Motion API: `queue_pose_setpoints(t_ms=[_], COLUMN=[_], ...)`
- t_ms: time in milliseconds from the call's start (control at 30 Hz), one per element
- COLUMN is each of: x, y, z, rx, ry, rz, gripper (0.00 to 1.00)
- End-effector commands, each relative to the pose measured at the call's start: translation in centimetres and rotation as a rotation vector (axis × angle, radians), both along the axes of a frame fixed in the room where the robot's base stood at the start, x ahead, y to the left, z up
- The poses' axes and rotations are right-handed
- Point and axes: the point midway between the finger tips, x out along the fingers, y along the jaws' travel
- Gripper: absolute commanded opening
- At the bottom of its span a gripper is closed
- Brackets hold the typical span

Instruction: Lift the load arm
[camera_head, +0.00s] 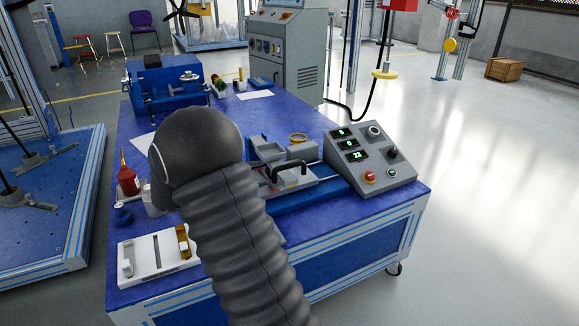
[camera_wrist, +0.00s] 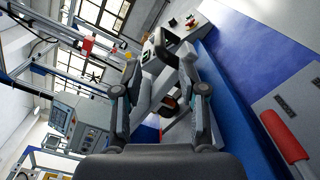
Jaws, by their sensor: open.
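In the wrist view my gripper (camera_wrist: 162,90) is open, with its two fingers spread apart and nothing clearly held between them. A black loop-shaped handle (camera_wrist: 157,42) on pale grey parts shows just beyond and between the fingertips. In the head view a black handle (camera_head: 290,167) stands on a small grey fixture (camera_head: 297,186) on the blue table, beside the control box. I cannot tell for sure which part is the load arm. My dark ribbed arm fills the lower middle of the head view and hides part of the table; my gripper is hidden there.
A red handle (camera_wrist: 284,136) lies at the right in the wrist view. Open floor (camera_head: 480,180) is to the right.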

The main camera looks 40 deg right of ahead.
Motion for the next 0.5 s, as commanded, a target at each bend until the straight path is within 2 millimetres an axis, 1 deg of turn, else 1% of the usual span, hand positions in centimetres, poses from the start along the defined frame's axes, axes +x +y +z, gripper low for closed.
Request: queue_pose_setpoints(t_ms=[33,300,500], x=[-0.4,-1.7,-2.3], y=[-1.1,-5.8,-8.3], z=[0.0,0.0,0.0], rx=[0.001,0.002,0.002], ry=[0.001,0.0,-0.001], rz=[-0.004,-0.004,-0.002], gripper=[0.41,0.41,0.41])
